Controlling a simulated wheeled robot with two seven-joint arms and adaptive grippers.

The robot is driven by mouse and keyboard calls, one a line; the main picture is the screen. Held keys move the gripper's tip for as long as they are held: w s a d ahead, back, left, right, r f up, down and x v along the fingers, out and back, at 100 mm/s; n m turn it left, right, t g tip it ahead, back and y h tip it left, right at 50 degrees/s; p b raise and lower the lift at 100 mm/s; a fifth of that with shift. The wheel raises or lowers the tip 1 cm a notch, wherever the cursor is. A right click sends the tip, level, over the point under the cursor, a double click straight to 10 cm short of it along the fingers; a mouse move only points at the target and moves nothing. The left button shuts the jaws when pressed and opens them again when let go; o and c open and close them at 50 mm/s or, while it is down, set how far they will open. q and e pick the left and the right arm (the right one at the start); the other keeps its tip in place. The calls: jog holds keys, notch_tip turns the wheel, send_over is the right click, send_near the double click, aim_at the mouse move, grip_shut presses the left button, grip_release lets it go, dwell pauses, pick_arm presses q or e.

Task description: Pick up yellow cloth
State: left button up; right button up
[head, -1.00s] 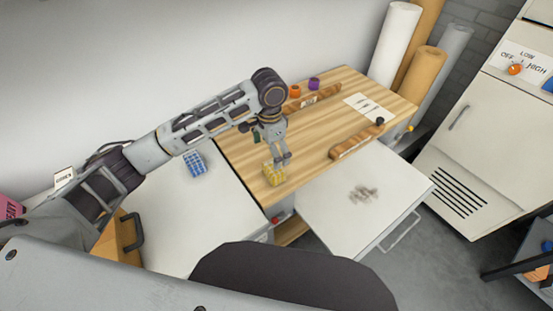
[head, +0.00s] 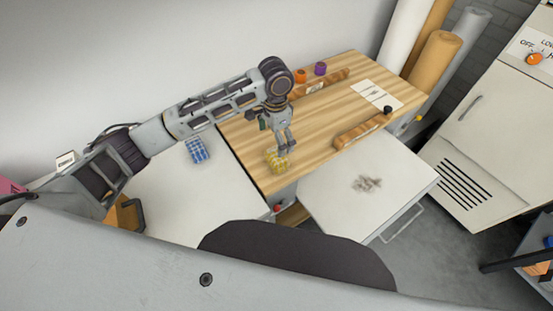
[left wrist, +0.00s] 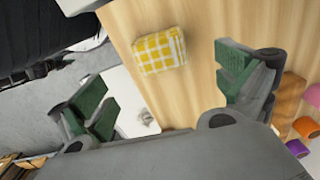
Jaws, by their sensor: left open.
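The yellow cloth (head: 277,162) is a folded yellow and white checked bundle on the wooden table top, near its front left edge. It also shows in the left wrist view (left wrist: 160,50), lying flat on the wood beyond the fingers. My left gripper (head: 284,149) is just above and beside the cloth in the head view, its fingers pointing down. In the left wrist view its green-padded fingers (left wrist: 165,92) are wide apart with nothing between them. I cannot tell the exact height over the cloth. My right gripper is not in view.
A blue checked cloth (head: 198,150) lies on the white surface to the left. A pulled-out white panel (head: 340,205) with a grey smudge (head: 367,184) is at the front right. Wooden bars, an orange roll (head: 300,76) and a purple roll (head: 320,69) are further back.

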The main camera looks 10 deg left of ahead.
aim_at(276, 155)
pick_arm(q)
jog(key=shift+f, duration=3.05)
jog(key=shift+d+f, duration=0.15)
jog(key=shift+f, duration=2.45)
jog(key=c, duration=1)
jog(key=shift+r, duration=0.1)
jog(key=shift+r, duration=4.95)
